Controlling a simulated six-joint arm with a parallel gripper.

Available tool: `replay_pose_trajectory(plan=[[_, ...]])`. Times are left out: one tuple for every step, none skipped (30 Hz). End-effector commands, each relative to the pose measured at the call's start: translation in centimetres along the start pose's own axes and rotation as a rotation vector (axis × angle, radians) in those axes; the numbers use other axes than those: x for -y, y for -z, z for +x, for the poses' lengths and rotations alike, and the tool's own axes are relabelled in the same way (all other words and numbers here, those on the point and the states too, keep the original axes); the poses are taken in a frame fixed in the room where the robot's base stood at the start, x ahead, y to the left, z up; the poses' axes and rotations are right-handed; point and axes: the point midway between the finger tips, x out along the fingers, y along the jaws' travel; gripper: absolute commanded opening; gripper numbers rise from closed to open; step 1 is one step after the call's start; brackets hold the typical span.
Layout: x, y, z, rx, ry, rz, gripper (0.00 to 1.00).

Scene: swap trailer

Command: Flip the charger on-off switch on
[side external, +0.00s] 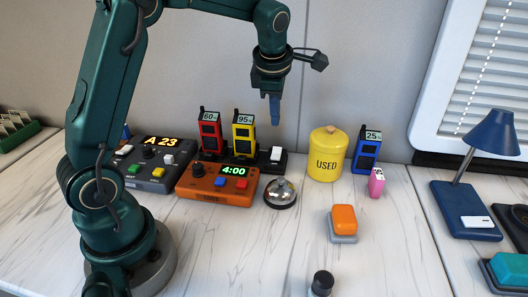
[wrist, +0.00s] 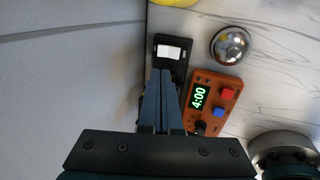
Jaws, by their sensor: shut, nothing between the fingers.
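The charger is a low black base (side external: 262,166) at the back of the table, with a red radio (side external: 209,134) reading 60% and a yellow radio (side external: 243,135) reading 95% standing in it. Its white on-off switch (side external: 276,155) is at the right end of the base. In the wrist view the white switch (wrist: 168,51) lies just beyond my fingertips, with small lettering beside it that seems to read OFF. My gripper (side external: 274,122) is shut and empty, pointing down above the switch and apart from it. In the wrist view my fingers (wrist: 160,73) hide part of the charger.
An orange timer (side external: 217,182) showing 4:00 and a silver bell (side external: 281,191) stand in front of the charger. A yellow USED canister (side external: 327,154) and a blue radio (side external: 366,152) are to the right. A grey console (side external: 150,165) is left. The wall is close behind.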

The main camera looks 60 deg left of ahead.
Motion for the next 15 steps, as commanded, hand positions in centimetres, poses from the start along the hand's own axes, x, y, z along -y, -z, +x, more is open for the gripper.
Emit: replay_pose_trajectory(plan=[[0.1,0.1,1.3,-0.005,0.007,0.0,0.0],[0.1,0.1,1.9,-0.005,0.006,-0.001,0.0],[0.1,0.1,2.8,-0.005,0.006,-0.001,0.0],[0.1,0.1,3.4,-0.005,0.006,-0.001,0.0],[0.1,0.1,4.0,-0.005,0.007,-0.001,0.0],[0.1,0.1,4.8,-0.004,0.006,-0.001,0.0],[0.1,0.1,5.4,-0.003,0.006,0.0,0.0],[0.1,0.1,5.9,-0.003,0.006,0.0,0.0],[0.1,0.1,6.6,-0.002,0.005,0.0,0.0],[0.1,0.1,7.1,-0.003,0.005,0.0,0.0],[0.1,0.1,7.5,-0.002,0.004,0.0,0.0],[0.1,0.1,8.0,-0.003,0.004,0.0,0.0],[0.1,0.1,8.3,-0.002,0.003,0.0,0.0],[0.0,0.1,8.6,-0.001,0.002,0.0,0.0],[0.1,0.1,9.0,-0.002,0.003,0.0,0.0]])
